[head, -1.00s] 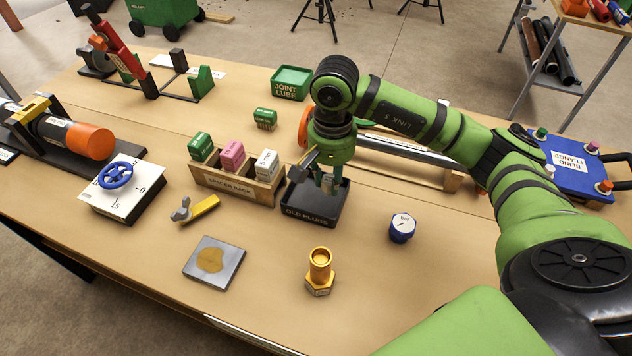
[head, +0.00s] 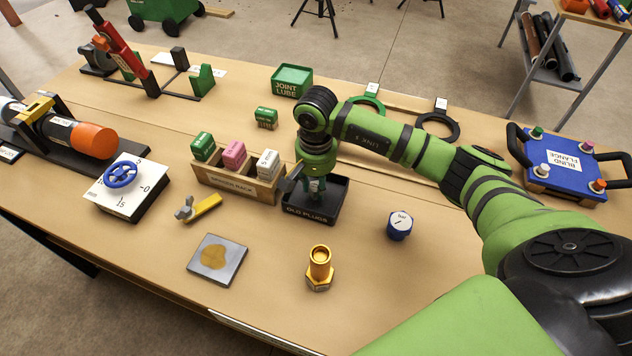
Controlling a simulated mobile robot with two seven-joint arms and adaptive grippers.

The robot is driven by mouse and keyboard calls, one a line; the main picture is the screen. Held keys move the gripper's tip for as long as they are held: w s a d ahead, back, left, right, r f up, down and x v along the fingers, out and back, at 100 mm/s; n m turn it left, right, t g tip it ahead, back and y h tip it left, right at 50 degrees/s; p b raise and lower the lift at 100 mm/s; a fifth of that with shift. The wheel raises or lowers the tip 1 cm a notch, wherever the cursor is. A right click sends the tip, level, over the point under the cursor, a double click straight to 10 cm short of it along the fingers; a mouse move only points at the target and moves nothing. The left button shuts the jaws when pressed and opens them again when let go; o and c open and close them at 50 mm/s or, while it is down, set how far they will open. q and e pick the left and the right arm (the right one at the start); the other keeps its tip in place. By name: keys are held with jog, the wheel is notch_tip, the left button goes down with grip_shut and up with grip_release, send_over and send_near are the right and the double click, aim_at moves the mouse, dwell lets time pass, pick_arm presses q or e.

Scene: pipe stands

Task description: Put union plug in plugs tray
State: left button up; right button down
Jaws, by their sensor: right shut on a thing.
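My right gripper (head: 318,190) points down into the black tray (head: 310,216) marked OLD PLUGS. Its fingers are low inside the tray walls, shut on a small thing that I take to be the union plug. The plug itself is mostly hidden by the fingers and the tray, so I cannot tell whether it touches the tray floor. My left gripper is not in view.
A spacer rack (head: 235,184) stands close left of the tray. A brass fitting (head: 320,268) and a blue gauge (head: 400,226) stand in front and right. A blue blind flange (head: 563,166) lies far right. A green joint lube box (head: 292,81) is behind.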

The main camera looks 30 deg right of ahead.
aim_at(316, 186)
jog(key=shift+f, duration=0.2)
jog(key=c, duration=0.9)
grip_release()
jog(key=shift+r, duration=0.1)
jog(key=shift+r, duration=0.1)
jog(key=shift+r+p, duration=0.25)
jog(key=shift+p, duration=0.1)
jog(key=shift+r+b, duration=1.7)
jog(key=shift+r, duration=4.15)
